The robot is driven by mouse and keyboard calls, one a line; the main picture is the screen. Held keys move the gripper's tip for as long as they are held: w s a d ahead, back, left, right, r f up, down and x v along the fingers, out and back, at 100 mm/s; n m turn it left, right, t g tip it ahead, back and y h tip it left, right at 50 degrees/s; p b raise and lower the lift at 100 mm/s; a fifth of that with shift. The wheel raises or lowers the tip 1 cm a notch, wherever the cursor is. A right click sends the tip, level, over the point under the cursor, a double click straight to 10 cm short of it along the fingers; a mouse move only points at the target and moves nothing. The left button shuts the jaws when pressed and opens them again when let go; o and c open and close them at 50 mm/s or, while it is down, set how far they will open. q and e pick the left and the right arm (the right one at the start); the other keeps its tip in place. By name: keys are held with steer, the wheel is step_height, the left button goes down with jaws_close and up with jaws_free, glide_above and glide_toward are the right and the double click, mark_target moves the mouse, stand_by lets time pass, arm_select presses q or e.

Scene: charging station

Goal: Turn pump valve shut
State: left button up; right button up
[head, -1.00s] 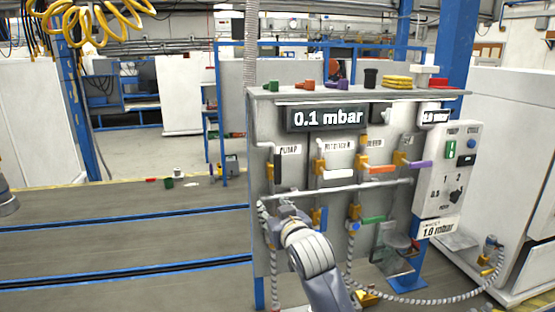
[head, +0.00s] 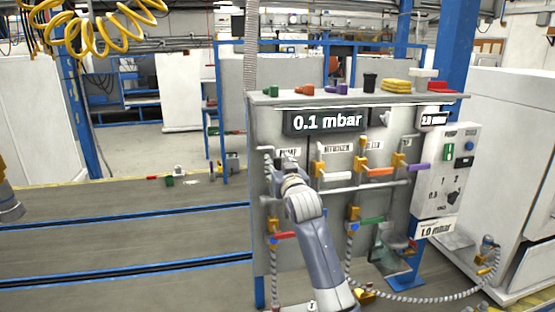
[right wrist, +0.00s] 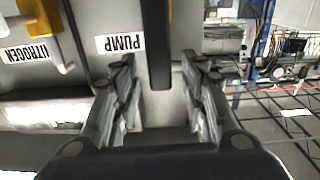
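The pump valve's black handle (right wrist: 156,45) shows in the right wrist view, running down from the top edge and ending between my fingers. The white PUMP label (right wrist: 122,43) is beside it. In the head view the PUMP label (head: 290,152) is partly covered, and my gripper hides much of the valve. My right gripper (head: 289,163) is in front of this valve. In the wrist view it (right wrist: 158,78) is open, with a finger on each side of the handle and visible gaps.
The nitrogen valve's white handle (head: 338,176) and an orange handle (head: 379,172) are to the right. A red handle (head: 285,236) is below. A grey horizontal pipe (head: 350,187) crosses the panel. The display (head: 325,121) reads 0.1 mbar. Open floor lies left.

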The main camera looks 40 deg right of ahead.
steer(key=shift+x, duration=0.85)
jaws_close()
